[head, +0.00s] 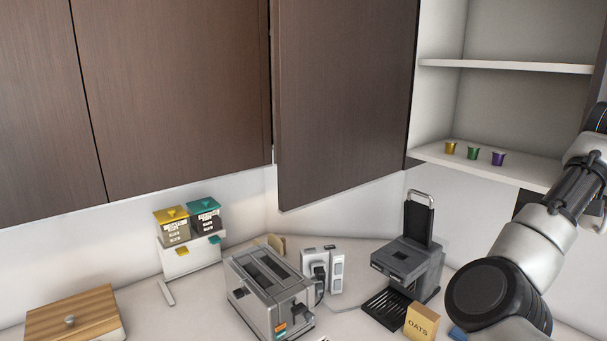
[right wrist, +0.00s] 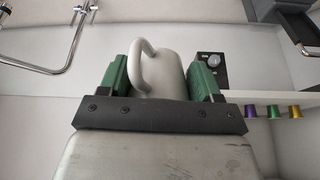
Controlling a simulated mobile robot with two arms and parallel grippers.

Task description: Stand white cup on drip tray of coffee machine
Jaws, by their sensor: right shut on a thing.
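The white cup (right wrist: 166,75) sits between the green-padded fingers of my right gripper (right wrist: 160,80) in the right wrist view. The gripper is shut on it, and its handle (right wrist: 138,66) faces the camera. The coffee machine (head: 410,262) is a dark grey unit on the counter in the head view, with an upright black part behind. Its black slatted drip tray (head: 386,306) is at the front and looks empty. My right arm comes in from the right; its gripper and the cup cannot be made out in the head view. My left gripper is not in view.
An oats box (head: 421,321) stands close beside the drip tray. A toaster (head: 268,290) is to the left, with a wooden-lidded box (head: 72,313) further left. A cabinet door (head: 342,95) stands open above. Several coffee capsules (head: 473,153) are on the open shelf.

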